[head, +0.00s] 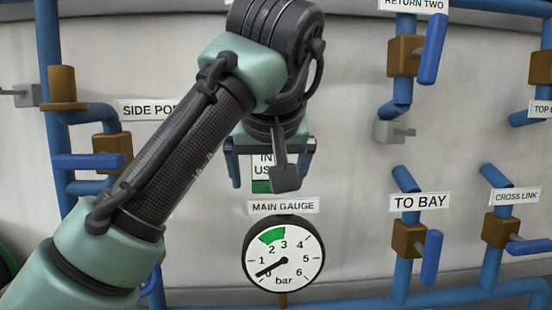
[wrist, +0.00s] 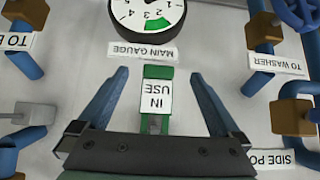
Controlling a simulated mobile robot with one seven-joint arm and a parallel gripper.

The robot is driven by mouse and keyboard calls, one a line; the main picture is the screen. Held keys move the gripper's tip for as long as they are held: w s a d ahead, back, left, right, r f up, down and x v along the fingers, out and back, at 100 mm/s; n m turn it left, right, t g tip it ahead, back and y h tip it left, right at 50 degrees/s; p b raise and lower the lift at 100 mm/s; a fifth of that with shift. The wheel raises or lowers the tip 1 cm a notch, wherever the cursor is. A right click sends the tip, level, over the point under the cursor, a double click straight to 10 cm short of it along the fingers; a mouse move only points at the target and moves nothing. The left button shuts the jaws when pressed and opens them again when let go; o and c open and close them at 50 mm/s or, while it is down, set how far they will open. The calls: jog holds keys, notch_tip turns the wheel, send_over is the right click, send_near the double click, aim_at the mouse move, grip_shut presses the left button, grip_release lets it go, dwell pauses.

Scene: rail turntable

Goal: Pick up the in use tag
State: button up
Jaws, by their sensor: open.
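The in use tag is a green tag with a white "IN USE" label. In the wrist view the tag (wrist: 157,95) hangs upside down in the picture, between the spread fingers of my gripper (wrist: 157,88). In the head view the tag (head: 261,186) shows above the main gauge, partly covered by my wrist. My gripper (head: 272,165) is open, with one blue finger on each side of the tag and a visible gap to both. The tag's end nearest the gripper body is partly hidden, and I cannot tell how it hangs.
The main gauge (head: 284,255) sits just below the tag, under its name plate (head: 283,207). Blue pipes with brown valves and blue handles, such as the TO BAY valve (head: 409,238), stand to the right. The SIDE PO... valve (head: 111,152) is at left. A grey bracket (head: 391,131) juts from the wall.

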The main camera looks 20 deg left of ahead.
aim_at(267, 164)
jog(key=w+p, duration=0.1)
jog(key=w+a+p, duration=0.1)
jog(key=w+p, duration=0.1)
jog(key=w+a+f+p, duration=0.1)
jog(key=w, duration=0.1)
jog(key=shift+w, duration=0.15)
jog(key=c, duration=1.4)
jog(key=shift+d+r, duration=0.1)
jog(key=shift+r, duration=0.05)
jog(key=shift+r+p, duration=0.55)
jog(key=shift+p, duration=0.2)
jog(key=s+d+b, duration=0.2)
jog(key=s+b, duration=0.1)
jog(key=s, duration=0.2)
jog(key=s+d+b, duration=0.2)
jog(key=s, duration=0.4)
jog(key=s+d+b, duration=0.2)
jog(key=s+b, duration=0.1)
jog(key=s, duration=0.3)
jog(key=shift+r+b, duration=0.1)
jog(key=shift+b, duration=0.2)
